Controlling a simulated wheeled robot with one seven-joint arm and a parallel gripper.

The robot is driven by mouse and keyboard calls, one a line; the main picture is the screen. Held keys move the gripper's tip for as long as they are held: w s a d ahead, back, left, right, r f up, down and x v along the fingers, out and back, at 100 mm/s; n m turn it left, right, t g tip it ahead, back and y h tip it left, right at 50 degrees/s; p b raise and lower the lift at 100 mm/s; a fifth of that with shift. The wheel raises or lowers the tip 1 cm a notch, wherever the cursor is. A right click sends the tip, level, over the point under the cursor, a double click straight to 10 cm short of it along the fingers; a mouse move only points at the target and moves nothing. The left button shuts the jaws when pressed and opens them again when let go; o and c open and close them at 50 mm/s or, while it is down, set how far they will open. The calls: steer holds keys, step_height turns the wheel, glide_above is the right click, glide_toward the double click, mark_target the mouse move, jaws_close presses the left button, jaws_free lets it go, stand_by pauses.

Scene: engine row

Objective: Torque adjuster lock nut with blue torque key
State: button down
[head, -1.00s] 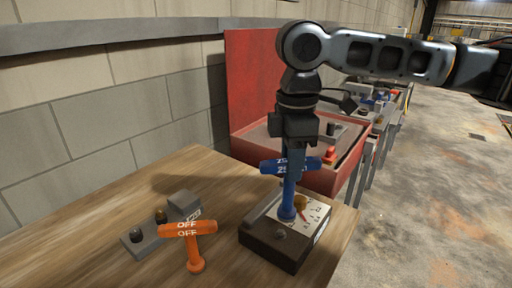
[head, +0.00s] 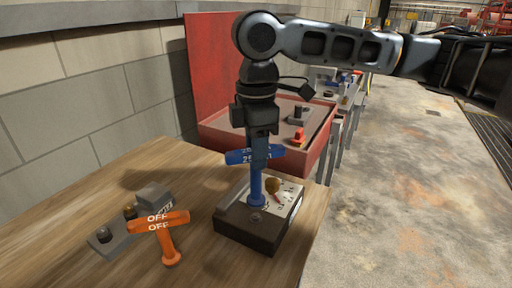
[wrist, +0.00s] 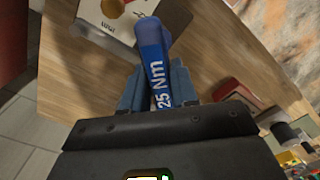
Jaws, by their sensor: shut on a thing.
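My gripper (head: 257,148) is shut on the T-handle of the blue torque key (head: 256,186). In the wrist view the blue key (wrist: 153,62) lies between my fingers, with "25 Nm" on its handle. The key stands upright, its lower end at the near side of the dark box with a white dial face (head: 248,236). I cannot tell whether its tip touches the box or a nut. A brass-coloured knob (head: 272,185) sits on the dial face beside the key. No lock nut shows clearly; the key may hide it.
An orange T-key marked OFF (head: 166,242) stands on the wooden table (head: 200,268), left of the box. Floor is open at right.

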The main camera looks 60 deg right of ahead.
steer(key=b, duration=0.2)
glide_above(256, 198)
steer(key=d, duration=0.1)
steer(key=shift+w+f, duration=0.15)
steer(key=shift+f, duration=0.95)
steer(key=shift+w+f, duration=0.1)
steer(key=shift+f, duration=1.3)
steer(key=shift+r+m+p, duration=0.15)
steer(key=shift+m+p, duration=0.3)
steer(key=shift+m, duration=0.45)
steer(key=shift+f+m, duration=0.2)
steer(key=shift+m, duration=0.2)
step_height(256, 198, up, 3)
steer(key=p, duration=0.2)
steer(key=shift+r+p, duration=0.15)
steer(key=shift+p, duration=0.25)
steer(key=shift+r, duration=1.15)
steer(key=shift+a, duration=0.1)
